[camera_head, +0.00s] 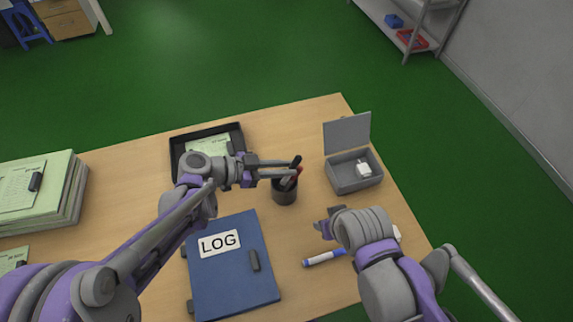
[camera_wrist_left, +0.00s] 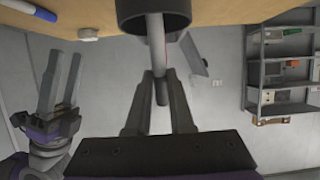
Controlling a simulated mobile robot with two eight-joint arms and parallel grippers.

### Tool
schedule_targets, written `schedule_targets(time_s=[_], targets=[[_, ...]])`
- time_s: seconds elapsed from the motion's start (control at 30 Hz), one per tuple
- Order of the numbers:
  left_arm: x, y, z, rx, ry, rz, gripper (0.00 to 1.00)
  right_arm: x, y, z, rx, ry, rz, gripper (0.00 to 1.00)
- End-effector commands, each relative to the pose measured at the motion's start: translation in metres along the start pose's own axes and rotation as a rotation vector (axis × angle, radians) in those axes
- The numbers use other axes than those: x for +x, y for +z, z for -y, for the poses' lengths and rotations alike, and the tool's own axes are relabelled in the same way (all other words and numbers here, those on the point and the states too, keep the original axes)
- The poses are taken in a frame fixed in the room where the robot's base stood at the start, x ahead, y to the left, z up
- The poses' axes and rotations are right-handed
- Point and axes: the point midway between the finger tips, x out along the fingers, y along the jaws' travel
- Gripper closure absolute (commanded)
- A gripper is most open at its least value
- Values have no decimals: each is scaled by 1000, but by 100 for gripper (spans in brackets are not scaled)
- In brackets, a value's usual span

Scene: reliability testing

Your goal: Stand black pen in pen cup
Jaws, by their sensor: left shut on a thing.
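The dark pen cup (camera_head: 285,194) stands on the desk, right of the blue log binder. My left gripper (camera_head: 293,168) is above the cup, shut on the black pen (camera_head: 297,160), whose top end sticks out past the fingers. In the left wrist view the pen (camera_wrist_left: 157,48) runs from between the left fingertips (camera_wrist_left: 160,76) to the cup's mouth (camera_wrist_left: 153,20), and its far end looks inside the cup. Red shows at the cup beside the fingers. My right gripper (camera_wrist_left: 59,82) is open and empty, its fingers apart; it is low over the desk's right side.
The blue LOG binder (camera_head: 232,279) lies in front of the cup. A black tray (camera_head: 177,150) is behind left, and an open grey box (camera_head: 341,181) is to the right. A blue-white marker (camera_head: 325,257) lies near the right gripper. Paper stacks (camera_head: 70,203) are at left.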

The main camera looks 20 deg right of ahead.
Motion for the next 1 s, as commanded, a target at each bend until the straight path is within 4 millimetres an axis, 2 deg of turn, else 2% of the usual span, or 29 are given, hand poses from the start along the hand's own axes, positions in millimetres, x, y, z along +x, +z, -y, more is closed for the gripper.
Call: schedule_targets(time_s=[0.4, 0.43, 0.6, 0.87, 1.0], targets=[[0, 3, 0, 0, 0, 0, 100, 2, 1, 0, 0, 0, 1, 50], [0, 3, 0, 0, 0, 0, 76, 2, 1, 0, 0, 0, 1, 50], [0, 3, 0, 0, 0, 0, 45, 2, 1, 0, 0, 0, 1, 50], [0, 3, 0, 0, 0, 0, 45, 2, 1, 0, 0, 0, 1, 50], [-8, 3, 1, 0, -2, 1, 45, 2, 1, 0, 0, 0, 1, 50]])
